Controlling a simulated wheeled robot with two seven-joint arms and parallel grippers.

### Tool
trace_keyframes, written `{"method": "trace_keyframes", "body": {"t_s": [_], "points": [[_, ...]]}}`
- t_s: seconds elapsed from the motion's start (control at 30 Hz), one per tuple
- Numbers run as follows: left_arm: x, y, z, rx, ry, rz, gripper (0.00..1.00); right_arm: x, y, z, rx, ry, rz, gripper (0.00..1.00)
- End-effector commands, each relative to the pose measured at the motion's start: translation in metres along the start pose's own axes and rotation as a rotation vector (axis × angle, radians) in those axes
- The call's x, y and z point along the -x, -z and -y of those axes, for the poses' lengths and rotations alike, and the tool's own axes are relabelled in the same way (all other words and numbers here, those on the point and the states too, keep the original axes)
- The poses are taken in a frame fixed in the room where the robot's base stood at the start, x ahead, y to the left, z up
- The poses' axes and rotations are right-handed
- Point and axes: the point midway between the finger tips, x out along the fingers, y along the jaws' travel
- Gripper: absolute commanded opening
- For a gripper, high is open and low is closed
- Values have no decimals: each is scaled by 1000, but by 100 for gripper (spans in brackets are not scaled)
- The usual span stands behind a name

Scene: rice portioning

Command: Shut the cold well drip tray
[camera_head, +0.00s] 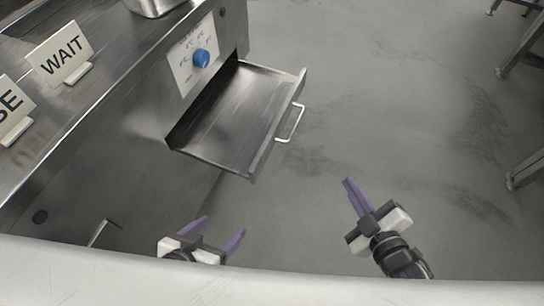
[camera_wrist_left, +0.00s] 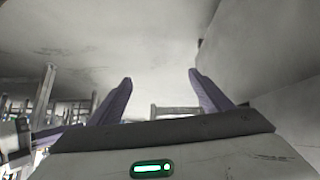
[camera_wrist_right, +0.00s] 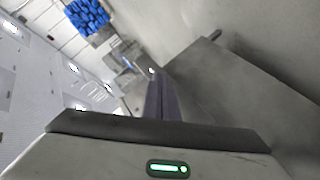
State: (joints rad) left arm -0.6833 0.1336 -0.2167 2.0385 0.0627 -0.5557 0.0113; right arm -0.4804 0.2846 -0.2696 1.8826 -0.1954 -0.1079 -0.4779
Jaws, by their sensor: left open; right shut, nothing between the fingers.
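The cold well drip tray (camera_head: 231,117) is a shallow steel drawer, pulled out of the front of the steel counter in the head view. Its wire handle (camera_head: 291,124) is on its outer right edge. My left gripper (camera_head: 221,228) is open and empty, below the tray in the picture and apart from it. My right gripper (camera_head: 353,188) is shut with nothing between its fingers, to the lower right of the handle and not touching it. In the right wrist view its purple fingers (camera_wrist_right: 161,97) are together. In the left wrist view the fingers (camera_wrist_left: 160,97) are spread.
The steel counter (camera_head: 130,105) carries a blue knob (camera_head: 201,58) on a label plate. A WAIT sign (camera_head: 62,56) and a partly cut-off sign (camera_head: 14,108) stand on its top. Grey floor (camera_head: 400,90) is clear right of the tray; metal legs (camera_head: 525,170) stand at the far right.

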Motion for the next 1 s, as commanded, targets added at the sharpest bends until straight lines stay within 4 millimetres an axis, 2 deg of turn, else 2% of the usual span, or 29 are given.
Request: {"method": "trace_keyframes", "body": {"t_s": [0.03, 0.13, 0.2, 0.3, 0.4, 0.5, 0.67, 0.83, 1.0], "points": [[-24, -19, 1, 4, -8, -4, 73, -27, 0, -5, 287, -68, -125, 0], [-41, -29, -2, 12, -27, -7, 73, -48, 29, -18, 859, -231, -356, 0], [-50, -36, -4, 17, -38, -8, 73, -53, 45, -15, 1226, -355, -500, 0], [-61, -43, -6, 22, -53, -9, 73, -51, 52, -1, 1664, -527, -676, 0], [-68, -48, -9, 26, -65, -9, 73, -46, 48, 13, 1973, -672, -814, 0], [-70, -50, -10, 28, -72, -8, 73, -41, 42, 22, 2157, -772, -907, 0], [-70, -48, -12, 29, -76, -8, 73, -39, 42, 28, 2256, -837, -963, 0], [-69, -48, -12, 28, -77, -7, 73, -52, 62, 38, 2255, -843, -963, 0], [-70, -48, -12, 28, -78, -5, 73, -73, 89, 53, 2254, -842, -960, 0]]}}
